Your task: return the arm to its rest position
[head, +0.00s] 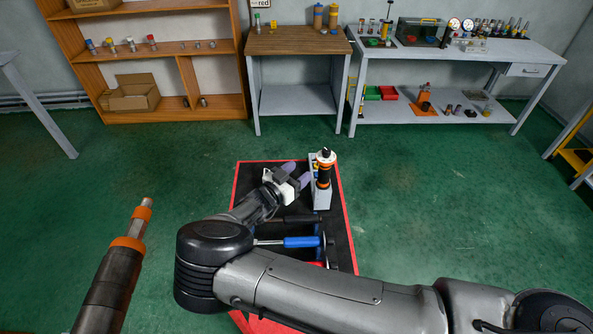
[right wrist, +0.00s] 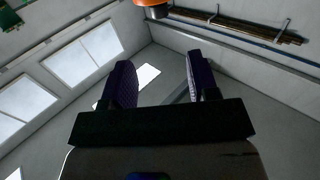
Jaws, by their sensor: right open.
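My right gripper (head: 297,174) is in the head view, above the far part of a red-rimmed black tray (head: 342,225). Its two purple-padded fingers are apart with nothing between them. In the right wrist view the open fingers (right wrist: 158,80) point at a wall with bright windows and a pale ceiling or upper wall. My right arm reaches in from the lower right, bent at a dark joint over the tray. I do not see my left gripper.
A grey block with an orange and black cylinder (head: 324,172) stands on the tray just right of the gripper. A blue-handled tool (head: 302,242) lies nearer. A dark shaft with orange bands (head: 126,243) rises at lower left. Shelves and benches line the back; green floor between is clear.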

